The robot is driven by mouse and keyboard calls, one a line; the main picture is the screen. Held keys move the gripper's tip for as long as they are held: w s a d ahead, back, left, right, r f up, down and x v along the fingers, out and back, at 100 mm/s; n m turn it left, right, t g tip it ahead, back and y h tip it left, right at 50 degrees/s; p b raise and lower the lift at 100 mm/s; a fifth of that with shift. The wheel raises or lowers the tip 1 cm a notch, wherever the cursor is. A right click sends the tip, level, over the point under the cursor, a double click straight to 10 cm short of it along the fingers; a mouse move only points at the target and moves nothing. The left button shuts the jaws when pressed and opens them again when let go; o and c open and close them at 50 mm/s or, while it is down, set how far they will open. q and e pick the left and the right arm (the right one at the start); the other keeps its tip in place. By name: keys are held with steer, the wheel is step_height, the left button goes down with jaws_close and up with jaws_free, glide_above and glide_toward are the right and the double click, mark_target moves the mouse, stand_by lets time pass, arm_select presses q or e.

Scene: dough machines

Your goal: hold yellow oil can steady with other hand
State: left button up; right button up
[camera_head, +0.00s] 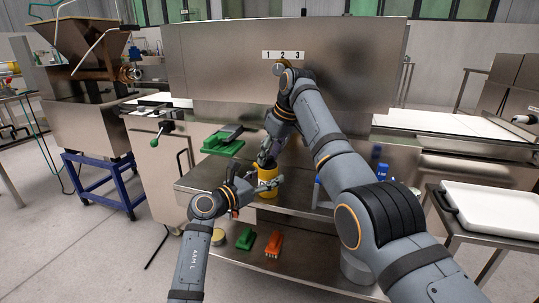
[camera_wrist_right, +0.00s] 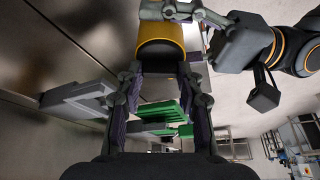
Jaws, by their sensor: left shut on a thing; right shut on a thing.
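The yellow oil can (camera_head: 268,176) stands upright near the front of the steel machine's upper shelf. In the right wrist view its yellow body (camera_wrist_right: 162,50) shows with a dark top towards me. My left gripper (camera_head: 258,184) is shut around the can's body from the left and front. In the right wrist view, the left gripper (camera_wrist_right: 185,12) lies across the can's far end. My right gripper (camera_head: 267,158) comes from above and is shut on the can's dark top. Its fingers (camera_wrist_right: 158,80) sit on both sides of that top. Part of the can is hidden by both grippers.
A green tool (camera_head: 223,144) lies on the upper shelf left of the can. A green brush (camera_head: 246,239), an orange brush (camera_head: 273,244) and a round tin (camera_head: 218,237) are on the lower shelf. A white tray (camera_head: 492,210) stands on a table at right.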

steer(key=shift+r, duration=0.1)
steer(key=o, duration=1.2)
steer(key=v, duration=1.2)
